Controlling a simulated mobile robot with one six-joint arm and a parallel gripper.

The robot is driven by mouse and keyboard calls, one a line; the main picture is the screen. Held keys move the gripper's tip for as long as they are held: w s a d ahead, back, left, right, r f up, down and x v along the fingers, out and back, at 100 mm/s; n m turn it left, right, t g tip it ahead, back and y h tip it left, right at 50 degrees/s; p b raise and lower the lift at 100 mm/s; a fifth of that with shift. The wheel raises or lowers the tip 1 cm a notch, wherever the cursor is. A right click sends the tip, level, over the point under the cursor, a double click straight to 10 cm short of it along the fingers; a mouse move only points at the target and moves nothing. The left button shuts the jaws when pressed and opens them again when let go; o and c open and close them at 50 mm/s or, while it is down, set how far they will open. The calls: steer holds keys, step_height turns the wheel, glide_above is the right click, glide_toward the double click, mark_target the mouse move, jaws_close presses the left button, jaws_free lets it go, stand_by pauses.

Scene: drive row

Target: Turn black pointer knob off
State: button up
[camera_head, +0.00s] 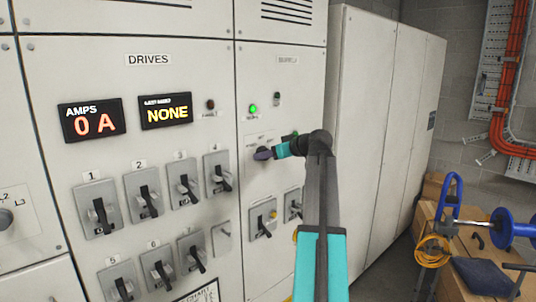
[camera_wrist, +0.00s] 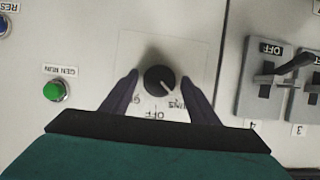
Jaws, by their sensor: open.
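The black pointer knob (camera_wrist: 158,81) is on a pale plate in the wrist view, which shows the panel upside down. Its light mark points to the lower right, toward a partly hidden label ending in "NS". The label "OFF" reads directly below the knob, and another label at lower left is mostly covered. My gripper (camera_wrist: 159,76) is open, with one dark finger on each side of the knob and visible gaps between. In the head view my gripper (camera_head: 262,154) is at the right cabinet panel and hides the knob.
A green "GEN RUN" button (camera_wrist: 54,91) is left of my gripper in the wrist view. Lever switches (camera_wrist: 266,81) stick out at right. The head view shows the "AMPS 0 A" display (camera_head: 92,120), the "NONE" display (camera_head: 166,111) and a lit green lamp (camera_head: 253,109).

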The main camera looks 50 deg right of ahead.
steer(key=shift+c, duration=0.5)
steer(key=c, duration=0.7)
steer(key=shift+a, duration=0.1)
steer(key=shift+c, duration=0.7)
steer(key=shift+s, duration=0.1)
steer(key=shift+c, duration=0.5)
steer(key=shift+d+m+y+b, duration=0.2)
steer(key=shift+m+y+b, duration=0.1)
steer(key=shift+b, duration=0.05)
steer(key=m+y+b, duration=0.1)
steer(key=m+y, duration=0.1)
steer(key=m, duration=0.1)
steer(key=m+t+y+b, duration=0.1)
steer(key=m+b, duration=0.1)
steer(key=m, duration=0.1)
steer(key=shift+d+y, duration=0.2)
steer(key=shift+y, duration=0.2)
